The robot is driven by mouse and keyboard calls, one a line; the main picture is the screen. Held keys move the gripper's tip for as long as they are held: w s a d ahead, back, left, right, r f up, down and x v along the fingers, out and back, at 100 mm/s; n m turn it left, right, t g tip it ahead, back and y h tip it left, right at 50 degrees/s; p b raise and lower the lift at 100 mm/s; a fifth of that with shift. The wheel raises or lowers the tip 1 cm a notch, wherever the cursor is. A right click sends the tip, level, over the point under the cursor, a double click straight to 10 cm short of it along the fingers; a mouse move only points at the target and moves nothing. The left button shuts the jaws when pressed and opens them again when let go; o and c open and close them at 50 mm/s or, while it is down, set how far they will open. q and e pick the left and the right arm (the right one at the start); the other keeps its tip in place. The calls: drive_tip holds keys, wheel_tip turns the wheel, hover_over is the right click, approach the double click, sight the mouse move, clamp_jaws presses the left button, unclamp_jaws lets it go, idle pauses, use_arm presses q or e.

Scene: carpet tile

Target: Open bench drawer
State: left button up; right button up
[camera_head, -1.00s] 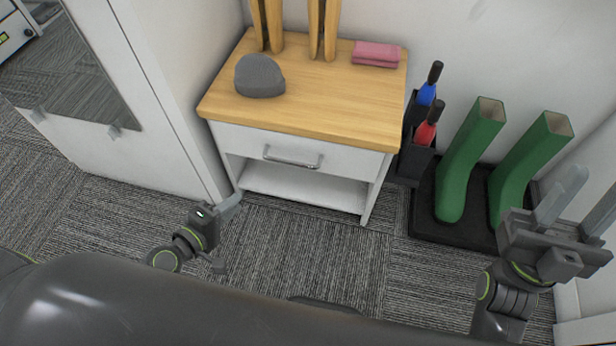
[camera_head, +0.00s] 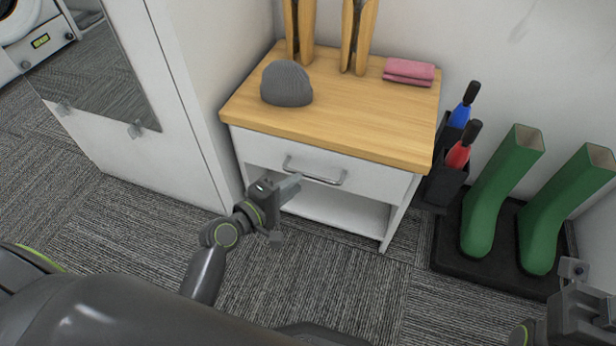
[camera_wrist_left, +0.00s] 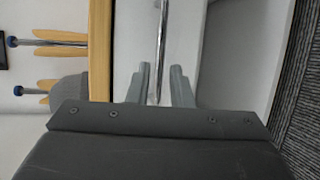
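The bench (camera_head: 330,115) has a wooden top and a white drawer front (camera_head: 370,173) with a metal bar handle (camera_head: 316,172). The drawer is shut, above an open lower shelf. My left gripper (camera_head: 290,185) is just in front of the handle's left part. In the left wrist view the two fingers (camera_wrist_left: 160,85) are apart, and the handle (camera_wrist_left: 161,40) runs toward the gap between them.
A grey beanie (camera_head: 286,84) and a folded pink cloth (camera_head: 409,72) lie on the bench top. Green boots (camera_head: 495,190) on a black tray (camera_head: 450,255) stand at the right. A mirrored white door (camera_head: 150,160) is close on the left. Carpet in front is clear.

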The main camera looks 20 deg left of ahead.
sight(308, 174)
use_arm(q)
drive_tip(key=b+x, duration=0.1)
drive_tip(key=x, duration=0.4)
drive_tip(key=shift+w+d+f, duration=0.1)
drive_tip(key=shift+w+d, duration=0.05)
drive_tip(key=shift+w, duration=0.15)
drive_tip(key=shift+c, duration=0.5)
clamp_jaws()
